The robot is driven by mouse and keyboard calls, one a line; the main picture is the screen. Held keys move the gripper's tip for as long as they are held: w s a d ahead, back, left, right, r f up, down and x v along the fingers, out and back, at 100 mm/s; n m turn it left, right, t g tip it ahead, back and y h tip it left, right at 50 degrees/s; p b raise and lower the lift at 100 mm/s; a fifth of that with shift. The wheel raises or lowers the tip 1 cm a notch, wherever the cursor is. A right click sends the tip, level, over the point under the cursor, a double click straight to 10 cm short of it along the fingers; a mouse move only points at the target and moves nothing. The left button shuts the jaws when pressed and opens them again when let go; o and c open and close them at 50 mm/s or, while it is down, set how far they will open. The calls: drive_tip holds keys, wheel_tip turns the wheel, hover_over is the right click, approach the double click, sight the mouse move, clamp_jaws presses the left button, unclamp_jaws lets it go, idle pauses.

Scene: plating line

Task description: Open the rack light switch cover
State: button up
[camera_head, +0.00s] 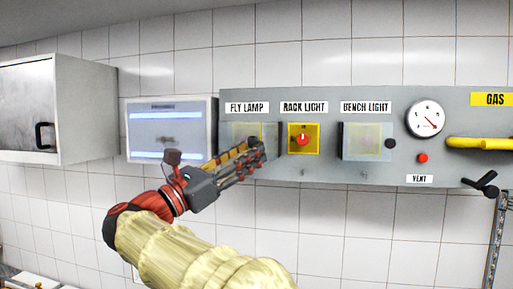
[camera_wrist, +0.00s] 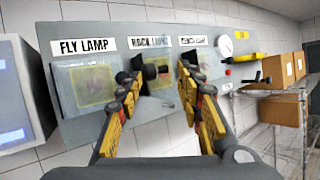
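The RACK LIGHT switch is a red knob on a bright yellow plate (camera_head: 303,140). It shows clear and unveiled in the head view, unlike its hazy neighbours. Its cover seems swung out to the left, but the clear panel is hard to make out. My gripper (camera_head: 256,147) is left of this switch, in front of the FLY LAMP box. In the wrist view my gripper (camera_wrist: 158,83) has its fingers spread apart. The fingers partly hide the RACK LIGHT label and plate.
The closed FLY LAMP cover (camera_wrist: 88,86) is at left. The BENCH LIGHT cover (camera_head: 365,141), with a black knob, is at right. Farther right are a gauge (camera_head: 426,118), a red button (camera_head: 423,158) and a yellow gas handle (camera_head: 480,143). A lit box (camera_head: 150,128) hangs left of the panel.

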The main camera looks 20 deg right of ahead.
drive_tip(key=v, duration=0.8)
drive_tip(key=shift+s, duration=0.25)
drive_tip(key=shift+a, duration=0.1)
